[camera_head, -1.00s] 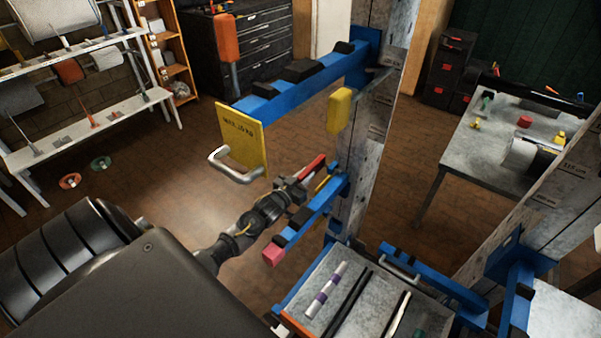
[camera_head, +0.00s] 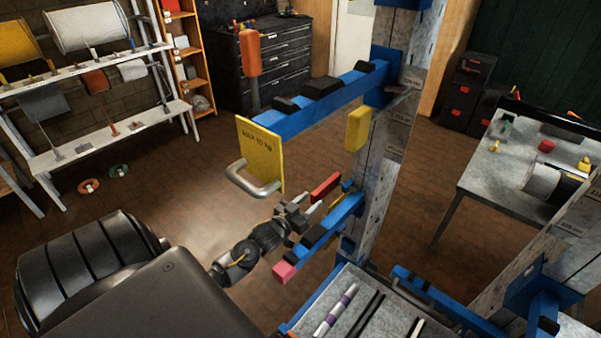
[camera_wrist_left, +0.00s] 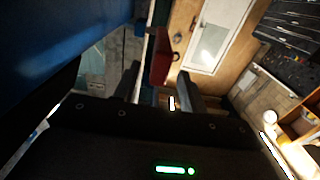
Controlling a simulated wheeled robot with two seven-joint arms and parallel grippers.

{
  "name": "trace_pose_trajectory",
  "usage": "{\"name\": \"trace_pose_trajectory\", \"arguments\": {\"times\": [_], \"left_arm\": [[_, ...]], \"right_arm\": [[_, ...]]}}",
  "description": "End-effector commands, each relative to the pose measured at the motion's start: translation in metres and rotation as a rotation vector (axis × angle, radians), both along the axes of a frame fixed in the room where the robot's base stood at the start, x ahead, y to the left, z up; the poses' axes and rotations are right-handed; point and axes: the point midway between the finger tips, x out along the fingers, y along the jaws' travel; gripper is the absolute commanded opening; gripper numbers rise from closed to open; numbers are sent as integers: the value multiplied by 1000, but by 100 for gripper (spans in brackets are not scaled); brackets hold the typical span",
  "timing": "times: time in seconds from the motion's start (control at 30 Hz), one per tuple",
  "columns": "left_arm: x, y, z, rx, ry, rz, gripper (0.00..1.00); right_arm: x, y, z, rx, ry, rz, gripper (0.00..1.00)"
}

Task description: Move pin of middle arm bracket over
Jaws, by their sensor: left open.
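The middle arm bracket is the short blue arm (camera_head: 340,217) on the mast (camera_head: 388,165), below the long upper blue arm. It has a pink end cap (camera_head: 284,272) and a dark strip on top. A red bar-shaped part (camera_head: 325,186), perhaps the pin's handle, stands just above it. My left gripper (camera_head: 303,207) is open beside the bracket, near the red part. In the left wrist view its two fingers (camera_wrist_left: 160,87) are spread and the red part (camera_wrist_left: 160,57) shows beyond them, not visibly gripped. The pin's shaft cannot be made out. My right gripper is not in view.
The upper blue arm (camera_head: 310,105) carries a yellow plate (camera_head: 261,155) with a grey handle (camera_head: 252,182), above my left gripper. A yellow block (camera_head: 358,129) hangs by the mast. A grey tray (camera_head: 350,307) with rods lies below right. Open floor is to the left.

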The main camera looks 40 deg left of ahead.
Motion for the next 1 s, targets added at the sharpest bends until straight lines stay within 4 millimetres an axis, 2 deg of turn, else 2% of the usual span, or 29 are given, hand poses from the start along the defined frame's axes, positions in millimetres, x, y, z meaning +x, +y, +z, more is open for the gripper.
{"name": "trace_pose_trajectory", "arguments": {"times": [0.1,0.3,0.67,0.77,0.87,0.97,1.0], "left_arm": [[-24,-1,-3,1,2,0,42],[-47,-1,-1,1,0,1,42],[-52,-1,0,0,0,1,42],[-52,0,-4,11,12,4,29],[-56,6,-33,51,83,22,16],[-72,12,-97,99,237,46,3],[-85,12,-132,116,321,53,0]], "right_arm": [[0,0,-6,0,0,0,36],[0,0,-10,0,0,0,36],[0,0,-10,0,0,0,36],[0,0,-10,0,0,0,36],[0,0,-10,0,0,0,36],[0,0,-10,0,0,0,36],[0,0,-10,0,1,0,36]]}}
